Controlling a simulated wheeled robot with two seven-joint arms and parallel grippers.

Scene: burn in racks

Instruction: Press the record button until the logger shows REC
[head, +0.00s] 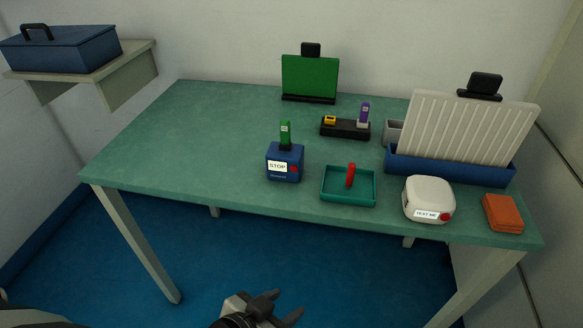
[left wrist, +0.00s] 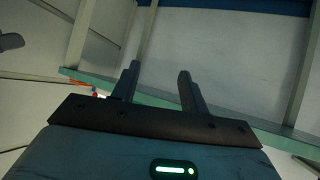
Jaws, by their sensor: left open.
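The logger (head: 285,163) is a small dark blue box near the front middle of the green table. Its white label reads STOP, and a red button (head: 294,169) sits to the right of that label. A green stick with a pale label stands upright in its top. My left gripper (head: 285,303) is open and empty, in front of the table and apart from the logger. Its two fingers also show in the left wrist view (left wrist: 158,72), with the table edge beyond. My right gripper is not in view.
A teal tray (head: 348,203) holding a red stick and a white box (head: 428,197) with a red button stand right of the logger. An orange case (head: 503,213) lies at the right edge. A black holder (head: 345,129) stands behind. The table's left side is clear.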

